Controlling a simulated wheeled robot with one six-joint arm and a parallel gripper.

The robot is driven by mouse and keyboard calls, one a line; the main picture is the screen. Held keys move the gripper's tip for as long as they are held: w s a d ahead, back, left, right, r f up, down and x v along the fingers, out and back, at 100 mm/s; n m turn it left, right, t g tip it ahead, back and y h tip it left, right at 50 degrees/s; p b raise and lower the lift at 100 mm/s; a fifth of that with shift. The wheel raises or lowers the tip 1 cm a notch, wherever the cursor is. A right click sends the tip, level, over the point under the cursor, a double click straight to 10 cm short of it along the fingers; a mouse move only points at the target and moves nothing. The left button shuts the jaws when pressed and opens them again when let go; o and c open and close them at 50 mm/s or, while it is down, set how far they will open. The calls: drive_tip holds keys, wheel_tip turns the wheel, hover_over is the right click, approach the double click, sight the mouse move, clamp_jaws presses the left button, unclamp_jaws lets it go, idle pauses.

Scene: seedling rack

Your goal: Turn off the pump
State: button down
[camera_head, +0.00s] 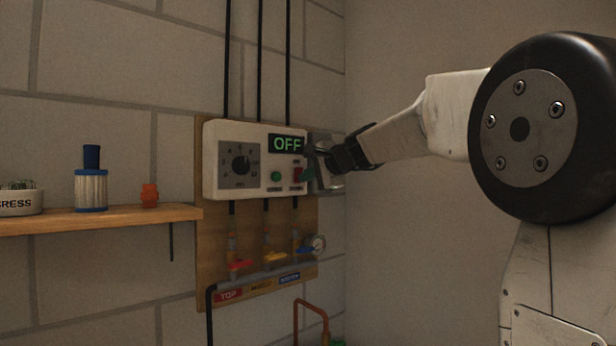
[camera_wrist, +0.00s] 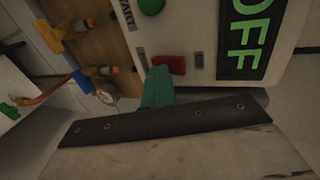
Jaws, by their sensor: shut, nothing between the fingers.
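The pump control box (camera_head: 211,160) is white and mounted on a wooden board on the wall. Its display (camera_head: 287,144) reads OFF in green letters, and the display also fills the upper right of the wrist view (camera_wrist: 247,38). The box has a dial (camera_head: 240,164), a green button (camera_head: 276,176) and a red switch (camera_head: 297,174). My gripper (camera_head: 308,172) is shut and empty at the right side of the box. In the wrist view its green fingertips (camera_wrist: 158,88) are right by the red switch (camera_wrist: 172,64); I cannot tell whether they touch it.
Below the box are pipes with red (camera_head: 240,265), yellow (camera_head: 275,257) and blue valve handles and a round gauge (camera_head: 318,244). A wooden shelf (camera_head: 120,217) at the left holds a filter (camera_head: 91,188), a small orange part (camera_head: 149,196) and a cress pot (camera_head: 20,203).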

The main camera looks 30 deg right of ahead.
drive_tip(key=shift+r, duration=1.05)
drive_tip(key=shift+s+a, duration=0.1)
drive_tip(key=f+v, duration=0.1)
drive_tip(key=v, duration=1.2)
drive_tip(key=shift+s+d, duration=0.2)
drive_tip(key=shift+s, duration=0.15)
drive_tip(key=shift+r, duration=0.1)
drive_tip(key=shift+s+a+f, duration=0.15)
drive_tip(key=shift+a+f, duration=0.05)
drive_tip(key=shift+f, duration=0.2)
